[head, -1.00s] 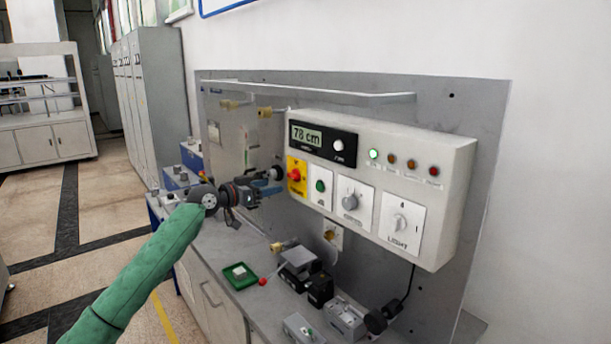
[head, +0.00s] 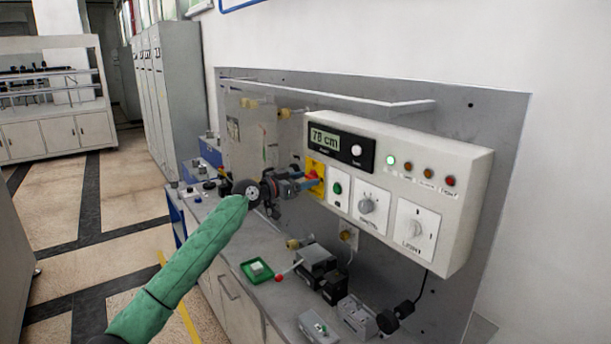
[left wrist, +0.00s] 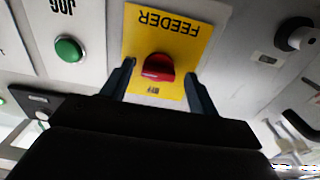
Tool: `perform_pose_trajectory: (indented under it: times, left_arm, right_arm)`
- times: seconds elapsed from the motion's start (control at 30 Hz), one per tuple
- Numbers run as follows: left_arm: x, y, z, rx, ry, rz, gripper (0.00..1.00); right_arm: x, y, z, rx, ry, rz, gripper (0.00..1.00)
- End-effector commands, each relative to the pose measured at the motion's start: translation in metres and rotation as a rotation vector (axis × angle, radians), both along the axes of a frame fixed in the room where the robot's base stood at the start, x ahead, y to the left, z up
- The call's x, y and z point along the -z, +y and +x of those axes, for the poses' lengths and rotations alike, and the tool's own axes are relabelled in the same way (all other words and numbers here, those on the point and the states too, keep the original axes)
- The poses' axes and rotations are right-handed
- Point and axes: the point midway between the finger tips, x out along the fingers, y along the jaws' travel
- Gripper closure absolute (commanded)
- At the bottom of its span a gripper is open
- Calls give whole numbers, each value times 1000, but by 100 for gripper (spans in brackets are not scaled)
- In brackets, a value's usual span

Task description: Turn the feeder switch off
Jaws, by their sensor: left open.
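The feeder switch is a red rotary knob (left wrist: 158,68) on a yellow plate (left wrist: 200,25) lettered FEEDER, upside down in the left wrist view. In the head view the yellow plate (head: 318,188) is at the left end of the white control box (head: 455,190), with the knob partly hidden by my gripper. My left gripper (left wrist: 158,85) is open, one finger on each side of the red knob, with gaps visible between fingers and knob. In the head view my left gripper (head: 306,182) reaches the plate from the left. My right gripper is not in view.
A green button (head: 337,189), a grey dial (head: 367,206) and a LIGHT switch (head: 416,228) sit right of the plate. A display (head: 325,139) reads 78 cm above. A green tray (head: 257,271) and small devices stand on the bench below.

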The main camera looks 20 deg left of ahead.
Motion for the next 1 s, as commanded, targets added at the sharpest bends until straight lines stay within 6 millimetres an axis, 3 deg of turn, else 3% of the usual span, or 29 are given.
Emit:
perform_pose_trajectory:
  times: [0.43, 0.47, 0.6, 0.7, 1.0]
  left_arm:
    - [0, -5, 7, 0, 0, 0, 40]
    - [0, -5, 7, 0, 0, 0, 42]
    - [0, -5, 7, 0, 0, 0, 69]
    - [0, -5, 6, 0, 0, 0, 85]
    - [0, -5, 6, 0, 19, -26, 85]
  right_arm:
    - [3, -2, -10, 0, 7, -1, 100]
    - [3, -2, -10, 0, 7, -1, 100]
    - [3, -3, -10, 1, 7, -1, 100]
    - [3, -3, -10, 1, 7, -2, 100]
    - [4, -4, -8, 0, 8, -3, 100]
